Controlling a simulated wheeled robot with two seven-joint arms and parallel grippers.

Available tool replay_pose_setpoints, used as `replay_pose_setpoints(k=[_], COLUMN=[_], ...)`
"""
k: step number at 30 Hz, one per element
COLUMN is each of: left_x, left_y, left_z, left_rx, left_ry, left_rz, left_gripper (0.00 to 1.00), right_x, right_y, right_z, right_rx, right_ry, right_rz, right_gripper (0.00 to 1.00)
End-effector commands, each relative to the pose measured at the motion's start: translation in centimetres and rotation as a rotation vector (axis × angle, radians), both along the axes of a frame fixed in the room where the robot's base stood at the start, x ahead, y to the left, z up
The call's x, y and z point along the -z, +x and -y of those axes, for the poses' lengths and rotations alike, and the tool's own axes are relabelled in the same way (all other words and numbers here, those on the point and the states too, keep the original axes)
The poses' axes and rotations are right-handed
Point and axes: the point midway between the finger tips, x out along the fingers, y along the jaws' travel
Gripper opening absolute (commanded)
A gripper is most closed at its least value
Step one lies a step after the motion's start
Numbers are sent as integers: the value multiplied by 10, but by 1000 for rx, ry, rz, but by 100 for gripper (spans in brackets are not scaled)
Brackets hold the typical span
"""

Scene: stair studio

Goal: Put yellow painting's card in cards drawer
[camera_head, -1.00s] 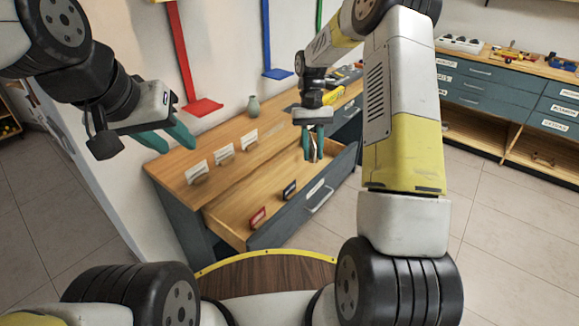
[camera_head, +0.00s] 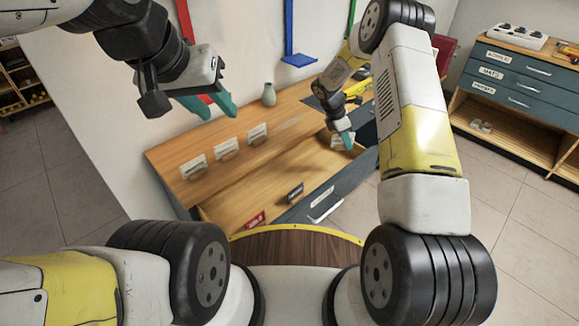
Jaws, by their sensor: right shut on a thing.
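My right gripper (camera_head: 345,139) is over the far right end of the open drawer (camera_head: 330,168). It is shut on a small white card (camera_head: 336,142), partly hidden by the fingers. I cannot tell whether the card touches the drawer. The drawer holds a red card (camera_head: 255,218) and a dark card (camera_head: 295,191) near its front. The drawer's front label is too small to read surely. My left gripper (camera_head: 208,105) is open and empty, above the back of the desk. The yellow painting is not clearly in view.
Three white cards in holders stand on the desk top (camera_head: 290,125): near left (camera_head: 194,166), middle (camera_head: 226,144) and farther right (camera_head: 257,132). A grey-green vase (camera_head: 269,95) stands behind. A labelled drawer cabinet (camera_head: 520,85) is at right.

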Motion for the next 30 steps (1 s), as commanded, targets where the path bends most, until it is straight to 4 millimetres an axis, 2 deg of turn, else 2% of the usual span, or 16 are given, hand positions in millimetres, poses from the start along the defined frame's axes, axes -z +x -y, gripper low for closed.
replay_pose_setpoints(k=[3,9,11,18,26,30], left_x=[0,0,0,0,0,0], left_y=[0,0,0,0,0,0], left_z=[0,0,0,0,0,0], left_rx=[0,0,0,0,0,0], left_ry=[0,0,0,0,0,0], left_rz=[0,0,0,0,0,0], left_gripper=[36,36,36,36,36,36], right_x=[17,32,39,82,105,125], right_y=[14,27,27,28,28,28], right_z=[-9,-19,-20,-21,-20,-20], right_rx=[-267,-506,-530,-542,-540,-538], right_ry=[0,1,1,1,0,1], right_rz=[-2,-3,-4,-4,-3,-3], right_gripper=[0,0,0,0,0,0])
